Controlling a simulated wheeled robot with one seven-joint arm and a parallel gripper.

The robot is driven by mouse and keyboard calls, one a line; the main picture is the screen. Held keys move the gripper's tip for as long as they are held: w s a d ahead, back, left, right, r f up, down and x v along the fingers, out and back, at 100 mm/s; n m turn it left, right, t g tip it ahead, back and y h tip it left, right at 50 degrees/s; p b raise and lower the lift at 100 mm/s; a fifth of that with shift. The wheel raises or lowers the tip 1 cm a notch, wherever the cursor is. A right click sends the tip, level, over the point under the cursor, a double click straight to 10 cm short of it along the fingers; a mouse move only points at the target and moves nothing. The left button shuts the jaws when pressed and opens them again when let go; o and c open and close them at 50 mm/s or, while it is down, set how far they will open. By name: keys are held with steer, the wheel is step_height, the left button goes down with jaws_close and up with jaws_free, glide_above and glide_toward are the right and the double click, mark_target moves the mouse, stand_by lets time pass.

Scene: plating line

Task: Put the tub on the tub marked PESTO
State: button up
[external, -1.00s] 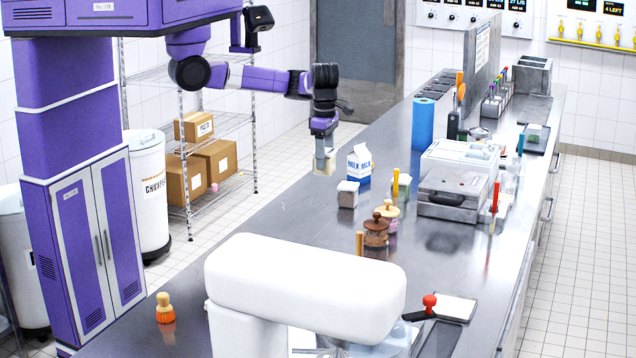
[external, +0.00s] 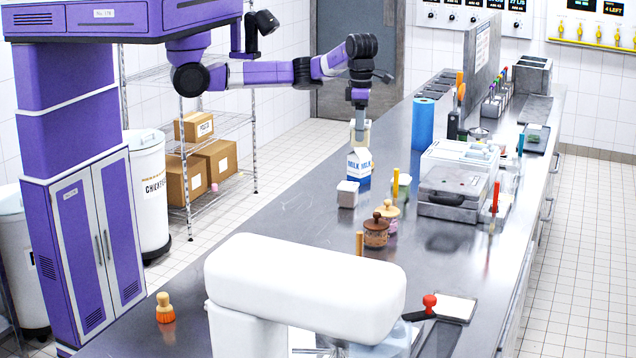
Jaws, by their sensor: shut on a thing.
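My gripper (external: 359,125) is shut on a small cream tub (external: 366,134). It holds the tub upright, just above and behind the milk carton in the picture; its exact height over the counter is hard to judge. A small tub with a pale grey lid (external: 348,194) stands on the counter in front of the milk carton. Another small tub with a greenish look (external: 403,190) stands further right, partly hidden by a yellow-handled item. No PESTO marking is readable on either tub at this size.
The milk carton (external: 358,166) stands close below the held tub. Two wooden-lidded jars (external: 376,232) stand nearer the camera. A blue roll (external: 422,124) and a grey press-like machine (external: 452,190) are to the right.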

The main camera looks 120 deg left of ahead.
steer(key=w+a+r+n+b, duration=0.1)
steer(key=w+a+r+n, duration=0.25)
steer(key=w+a, duration=0.5)
steer(key=n, duration=0.2)
glide_above(401, 179)
steer(key=f, duration=2)
steer(key=shift+a+f, duration=0.2)
steer(key=shift+f, duration=0.1)
steer(key=shift+f, duration=0.1)
steer(key=o, duration=1.6)
steer(key=shift+c, duration=0.2)
step_height(401, 179, up, 12)
steer(key=shift+b, duration=0.45)
